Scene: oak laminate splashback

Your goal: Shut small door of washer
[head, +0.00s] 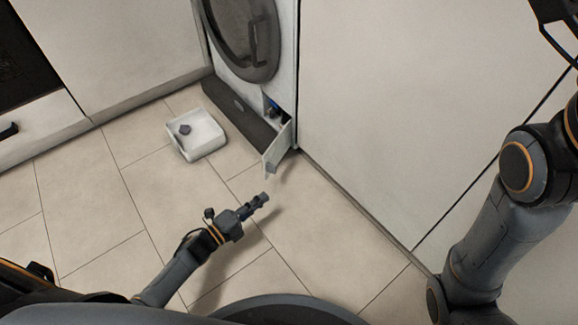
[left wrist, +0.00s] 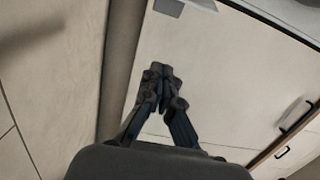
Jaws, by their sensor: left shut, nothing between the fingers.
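The washer (head: 284,62) stands at the back, with its round dark door (head: 243,38) against its front. Its small door (head: 277,150) at the lower right of the front stands open, swung outward over the floor. Behind it is a small recess with a blue and dark part (head: 272,108) inside. My left gripper (head: 264,198) is shut and empty, above the floor in front of the small door and apart from it. It also shows shut in the left wrist view (left wrist: 161,75). My right arm is at the right edge; its gripper is not clearly visible.
A white square tray (head: 211,147) with a small dark object (head: 184,129) in it sits on the tiled floor left of the small door. Pale cabinet panels (head: 400,90) flank the washer on the right. The floor at the left is clear.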

